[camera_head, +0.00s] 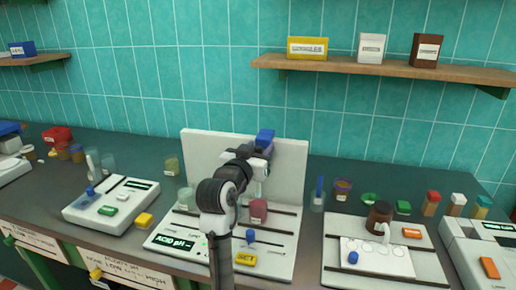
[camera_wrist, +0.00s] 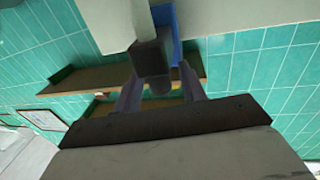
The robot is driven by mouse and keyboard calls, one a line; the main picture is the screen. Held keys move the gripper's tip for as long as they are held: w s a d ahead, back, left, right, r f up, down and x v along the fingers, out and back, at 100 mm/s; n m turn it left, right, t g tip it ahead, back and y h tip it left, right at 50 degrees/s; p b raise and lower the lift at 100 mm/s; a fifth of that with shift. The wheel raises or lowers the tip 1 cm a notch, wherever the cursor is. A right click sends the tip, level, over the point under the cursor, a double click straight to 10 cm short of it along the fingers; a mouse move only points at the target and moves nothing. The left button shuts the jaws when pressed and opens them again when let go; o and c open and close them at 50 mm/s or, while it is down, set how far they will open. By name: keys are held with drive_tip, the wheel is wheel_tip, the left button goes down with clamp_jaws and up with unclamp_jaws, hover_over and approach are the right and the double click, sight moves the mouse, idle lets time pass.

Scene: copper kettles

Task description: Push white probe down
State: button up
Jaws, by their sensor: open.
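The white probe (camera_wrist: 120,22) shows in the wrist view as a pale rod running into a dark grey block (camera_wrist: 152,60). A blue part (camera_wrist: 166,18) sits behind them. My gripper (camera_wrist: 160,88) is open, with one finger on each side of the space just below the dark block. I cannot tell whether a finger touches it. In the head view my gripper (camera_head: 258,158) is up at the white back panel (camera_head: 206,150), close by the blue part (camera_head: 265,137). A pale piece of the probe (camera_head: 261,170) shows below it, above a dull red cup (camera_head: 258,210). My arm hides part of the station.
The station base (camera_head: 165,240) reads "ACID pH" and carries a blue knob (camera_head: 250,236) and a yellow button (camera_head: 246,259). A glass (camera_head: 187,198) stands left of my arm. Another station with a brown jar (camera_head: 379,216) is at right. A shelf (camera_head: 390,68) hangs above.

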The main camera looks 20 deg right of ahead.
clamp_jaws()
idle(0.3)
wheel_tip(320, 180, down, 8)
drive_tip(key=b, duration=0.5)
drive_tip(key=shift+r, duration=0.2)
drive_tip(key=shift+c, duration=0.3)
unclamp_jaws()
drive_tip(key=shift+o, duration=0.3)
